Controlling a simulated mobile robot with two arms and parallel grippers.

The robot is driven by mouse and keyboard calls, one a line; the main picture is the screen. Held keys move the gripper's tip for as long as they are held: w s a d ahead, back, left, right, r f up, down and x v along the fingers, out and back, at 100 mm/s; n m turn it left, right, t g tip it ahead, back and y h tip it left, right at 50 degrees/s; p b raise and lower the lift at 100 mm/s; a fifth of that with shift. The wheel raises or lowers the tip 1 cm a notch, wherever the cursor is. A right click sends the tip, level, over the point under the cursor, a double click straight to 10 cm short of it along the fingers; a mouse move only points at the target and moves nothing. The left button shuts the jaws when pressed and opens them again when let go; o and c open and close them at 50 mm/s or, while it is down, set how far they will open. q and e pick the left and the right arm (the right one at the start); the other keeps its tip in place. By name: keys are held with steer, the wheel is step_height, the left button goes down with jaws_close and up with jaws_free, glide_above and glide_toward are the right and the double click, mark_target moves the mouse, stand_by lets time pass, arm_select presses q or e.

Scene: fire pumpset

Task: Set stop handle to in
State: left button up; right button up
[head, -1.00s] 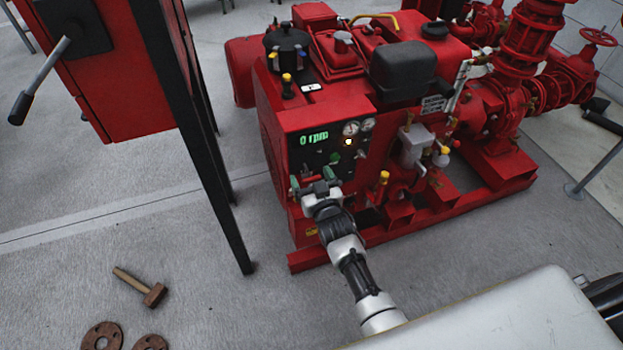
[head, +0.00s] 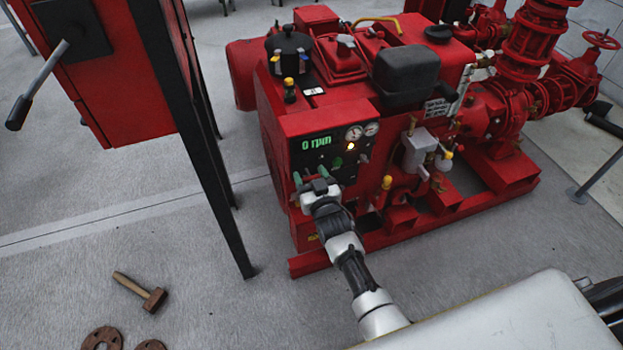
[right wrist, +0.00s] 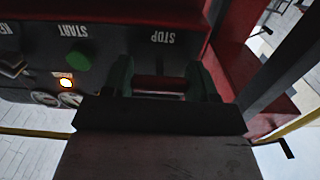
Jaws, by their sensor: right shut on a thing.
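The pump set's control panel (head: 330,151) is on the near end of the red engine housing. My right gripper (head: 310,176) is at the panel's lower left, with green fingertips toward it. In the right wrist view the panel appears upside down, with a STOP label (right wrist: 163,38) above the fingers. The stop handle (right wrist: 160,84) shows as a red bar between the two green fingertips of the gripper (right wrist: 163,80), which is shut on it. I cannot tell how far the handle stands out. My left gripper is not in view.
A green START button (right wrist: 78,60) and a lit lamp (right wrist: 66,83) are beside the stop handle on the panel. A black post (head: 195,140) and a red cabinet (head: 115,100) stand left. A hammer (head: 141,291) lies on the floor.

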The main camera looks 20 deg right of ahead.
steer(key=o, duration=1)
steer(key=shift+o, duration=1.3)
steer(key=shift+s, duration=0.2)
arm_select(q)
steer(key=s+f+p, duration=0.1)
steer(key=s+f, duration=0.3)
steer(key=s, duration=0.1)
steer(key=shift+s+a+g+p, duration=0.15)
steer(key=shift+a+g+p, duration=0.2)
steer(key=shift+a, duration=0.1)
arm_select(e)
steer(key=s, duration=1)
steer(key=shift+s+d, duration=0.15)
steer(key=shift+s, duration=0.05)
